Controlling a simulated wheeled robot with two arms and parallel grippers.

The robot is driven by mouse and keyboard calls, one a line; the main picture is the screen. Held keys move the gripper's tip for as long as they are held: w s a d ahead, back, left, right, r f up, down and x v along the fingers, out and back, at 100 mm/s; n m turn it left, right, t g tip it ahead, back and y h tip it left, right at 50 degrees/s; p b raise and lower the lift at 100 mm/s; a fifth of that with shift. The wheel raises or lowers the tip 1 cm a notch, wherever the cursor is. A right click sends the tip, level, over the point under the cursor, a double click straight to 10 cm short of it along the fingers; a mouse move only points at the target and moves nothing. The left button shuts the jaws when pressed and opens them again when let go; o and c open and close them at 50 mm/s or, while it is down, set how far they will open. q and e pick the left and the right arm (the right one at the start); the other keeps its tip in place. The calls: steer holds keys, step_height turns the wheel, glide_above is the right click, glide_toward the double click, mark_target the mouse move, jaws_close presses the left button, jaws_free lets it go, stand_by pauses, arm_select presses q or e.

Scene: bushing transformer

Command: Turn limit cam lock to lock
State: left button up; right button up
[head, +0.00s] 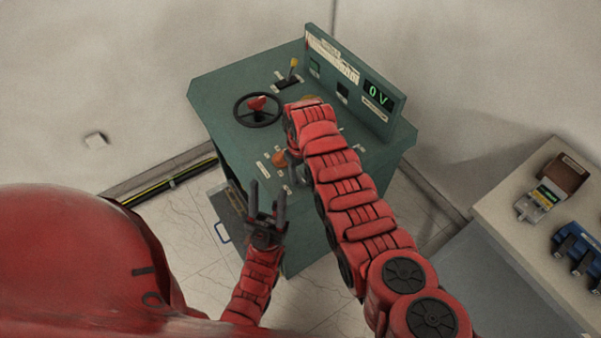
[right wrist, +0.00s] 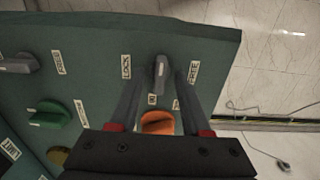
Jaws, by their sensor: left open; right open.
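A grey lever knob (right wrist: 160,72) sits on the green panel between a LOCK label (right wrist: 126,67) and a FREE label (right wrist: 194,72) in the right wrist view. Its handle runs roughly upright in that view, pointing at neither label clearly. My right gripper (right wrist: 161,82) is open, its fingers on either side of this knob with gaps showing; contact cannot be told. In the head view my right gripper (head: 297,174) is over the console's near edge, partly hidden by my arm. My left gripper (head: 267,200) is open and empty, in front of the console.
An orange knob (right wrist: 158,122) lies between my right fingers, close to the palm. A green knob (right wrist: 58,115) and another grey knob (right wrist: 14,62) are to the left. The green console (head: 225,90) carries a black handwheel (head: 241,113). A side table (head: 500,205) stands right.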

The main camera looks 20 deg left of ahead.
jaws_close()
stand_by(0.3)
steer(key=shift+w+f+n+b, duration=0.1)
steer(key=shift+f+n+b, duration=0.1)
steer(key=shift+n+b, duration=0.9)
steer(key=n+b, duration=1.1)
steer(key=b, duration=0.3)
steer(key=n+b, duration=0.1)
steer(key=n, duration=0.1)
steer(key=shift+n+b, duration=0.3)
steer(key=shift+b, duration=0.1)
steer(key=shift+r+n+b, duration=0.2)
steer(key=shift+n+b, duration=0.35)
steer(key=shift+n, duration=0.45)
